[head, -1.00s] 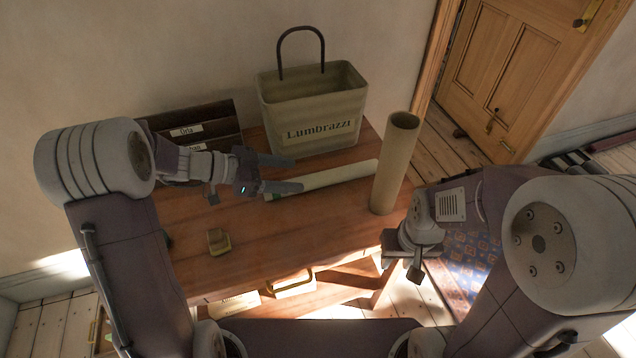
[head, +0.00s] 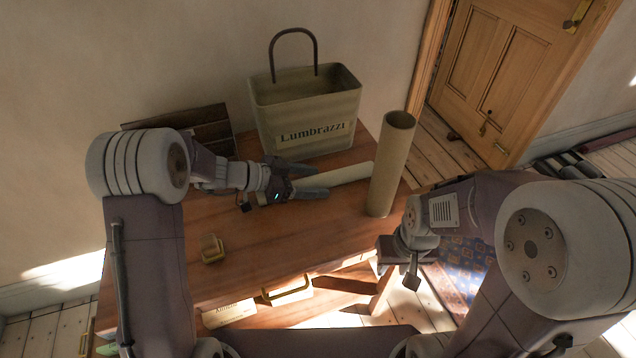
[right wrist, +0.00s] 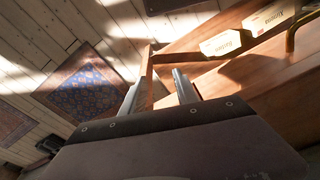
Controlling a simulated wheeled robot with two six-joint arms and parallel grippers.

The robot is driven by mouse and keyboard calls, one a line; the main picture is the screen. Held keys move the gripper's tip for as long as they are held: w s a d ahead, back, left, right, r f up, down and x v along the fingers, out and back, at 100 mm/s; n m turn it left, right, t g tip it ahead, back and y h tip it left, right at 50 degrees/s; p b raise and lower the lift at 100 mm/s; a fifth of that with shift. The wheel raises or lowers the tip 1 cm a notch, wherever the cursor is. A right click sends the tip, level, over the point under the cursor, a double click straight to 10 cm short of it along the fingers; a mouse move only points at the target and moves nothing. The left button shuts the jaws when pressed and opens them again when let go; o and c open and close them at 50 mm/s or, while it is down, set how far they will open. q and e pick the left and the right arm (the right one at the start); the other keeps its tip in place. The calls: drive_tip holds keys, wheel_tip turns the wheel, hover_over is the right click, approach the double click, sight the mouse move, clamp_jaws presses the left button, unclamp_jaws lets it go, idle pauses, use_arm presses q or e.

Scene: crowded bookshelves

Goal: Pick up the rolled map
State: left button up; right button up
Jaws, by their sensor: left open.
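A pale roll, which looks like the rolled map (head: 345,173), lies on the wooden table in the head view. Its left part is partly hidden by my left gripper (head: 322,181). That gripper is open, its two dark fingers pointing right, one at each side of the roll in the picture; I cannot tell their height over it. A second tan tube (head: 391,165) stands upright with an open top, right of the roll. My right gripper (right wrist: 155,84) is open and empty; in the head view it is beyond the table's front right edge.
A basket lettered Lumbrazzi (head: 308,108) stands behind the roll. Dark file boxes (head: 205,130) stand at the back left. A small brass object (head: 212,249) sits on the table (head: 250,262) near the front left. Labelled boxes (right wrist: 222,43) are below the tabletop.

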use_arm(q)
clamp_jaws()
drive_tip(key=shift+r, duration=0.1)
